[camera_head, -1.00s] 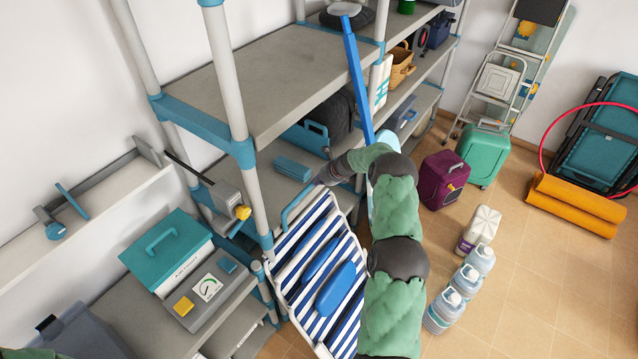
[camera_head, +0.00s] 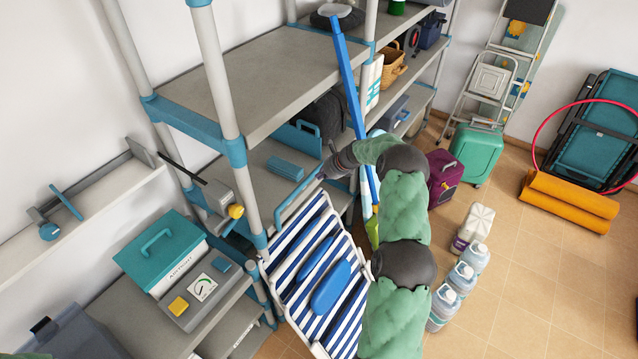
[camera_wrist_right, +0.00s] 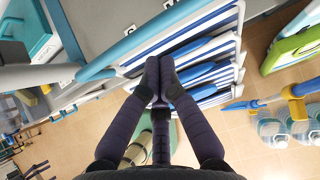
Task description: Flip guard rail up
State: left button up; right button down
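The guard rail (camera_head: 296,198) is a light-blue tube at the near end of the shelf rack, beside the post. It slants up to the right beside my right gripper. In the right wrist view the rail (camera_wrist_right: 140,42) crosses just beyond my right gripper (camera_wrist_right: 160,66). Its fingertips are drawn together, with no clear sign of the rail between them. In the head view my right gripper (camera_head: 324,174) is small and partly hidden by its own wrist. My left gripper is out of view.
A striped folding chair (camera_head: 318,272) stands right below the rail and gripper. A blue pole (camera_head: 350,85) leans close to my right wrist. The rack's post (camera_head: 222,85) and shelf (camera_head: 262,75) are near. Water bottles (camera_head: 460,280) stand on the floor at right.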

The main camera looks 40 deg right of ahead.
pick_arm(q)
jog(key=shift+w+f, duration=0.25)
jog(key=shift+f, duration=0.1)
pick_arm(e)
notch_tip(320, 180, up, 6)
jog(key=shift+w+a+f, duration=0.1)
jog(key=shift+f, duration=0.15)
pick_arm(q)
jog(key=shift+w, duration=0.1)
